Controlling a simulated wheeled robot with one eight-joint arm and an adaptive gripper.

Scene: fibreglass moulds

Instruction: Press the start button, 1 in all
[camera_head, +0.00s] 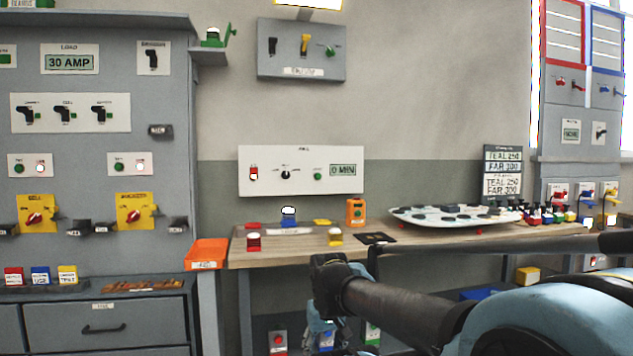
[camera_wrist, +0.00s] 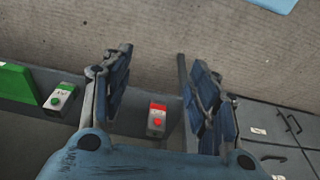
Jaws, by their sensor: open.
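Under the bench in the head view stand a button box with a green top (camera_head: 372,332) and a button box with a red top (camera_head: 278,341). The wrist view shows the green-button box (camera_wrist: 60,99) left of my gripper and the red-button box (camera_wrist: 157,121) lying between the fingers in the picture, apart from them. Their small labels are too blurred to read, so I cannot tell which button is marked start. My gripper (camera_wrist: 154,58) is open and empty. In the head view my gripper (camera_head: 322,335) hangs low in front of the bench, partly cut off.
The wooden bench (camera_head: 290,257) above holds coloured blocks, an orange timer-like device (camera_head: 355,212) and a white mould (camera_head: 455,214). A wall panel (camera_head: 300,171) has a small green button (camera_head: 318,177). Grey drawers (camera_head: 105,326) stand left; an orange bin (camera_head: 206,254) hangs at the bench end.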

